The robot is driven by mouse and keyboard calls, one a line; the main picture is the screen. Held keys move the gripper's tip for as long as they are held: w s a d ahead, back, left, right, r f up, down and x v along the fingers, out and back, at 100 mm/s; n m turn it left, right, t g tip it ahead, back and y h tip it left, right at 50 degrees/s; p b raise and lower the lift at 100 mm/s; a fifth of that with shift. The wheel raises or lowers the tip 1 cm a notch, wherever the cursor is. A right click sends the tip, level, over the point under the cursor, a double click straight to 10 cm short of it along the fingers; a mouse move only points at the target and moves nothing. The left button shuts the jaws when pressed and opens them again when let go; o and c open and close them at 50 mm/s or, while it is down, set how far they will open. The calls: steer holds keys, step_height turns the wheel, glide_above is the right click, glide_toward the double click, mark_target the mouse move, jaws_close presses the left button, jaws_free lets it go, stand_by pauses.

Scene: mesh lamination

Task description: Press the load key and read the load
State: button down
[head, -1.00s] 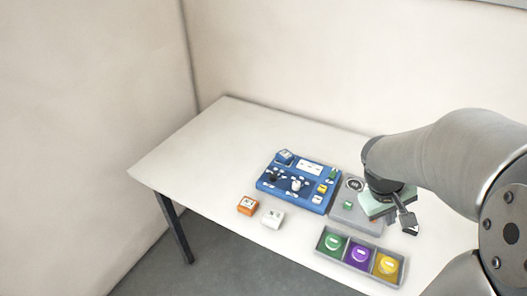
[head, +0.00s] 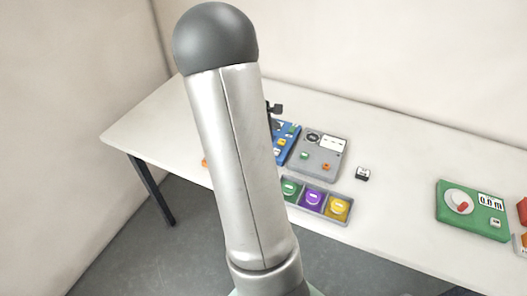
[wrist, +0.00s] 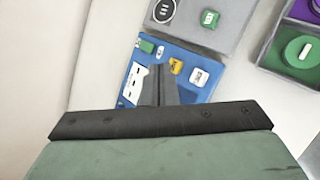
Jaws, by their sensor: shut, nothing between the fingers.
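A blue panel (head: 285,140) stands on the table, mostly hidden behind my arm in the head view. In the wrist view the blue panel (wrist: 172,50) shows a white label or display (wrist: 136,82), a green key (wrist: 146,46), a yellow key (wrist: 176,66) and a white key (wrist: 199,77). I cannot read which is the load key. My gripper (wrist: 160,88) is shut and empty, its fingers overlapping the panel beside the white display. I cannot tell its height above the panel. In the head view my arm hides most of the gripper.
A grey panel (head: 318,165) with a dial and keys stands right of the blue one. In front is a tray (head: 322,212) of green, purple and yellow discs. A small block (head: 362,174) and a green device (head: 472,222) stand farther right, with bare table between.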

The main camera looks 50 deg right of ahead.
step_height(320, 180, down, 8)
steer(key=b, duration=0.6)
steer(key=shift+f+b, duration=0.15)
steer(key=shift+b, duration=0.25)
steer(key=shift+f+b, duration=0.25)
steer(key=shift+b, duration=0.05)
stand_by(1.5)
steer(key=shift+f+b, duration=0.45)
steer(key=shift+b, duration=0.15)
steer(key=shift+f+b, duration=0.45)
steer(key=shift+b, duration=0.1)
stand_by(0.5)
steer(key=shift+r, duration=0.1)
steer(key=shift+r+p, duration=0.6)
steer(key=shift+r, duration=0.2)
steer(key=shift+r, duration=0.15)
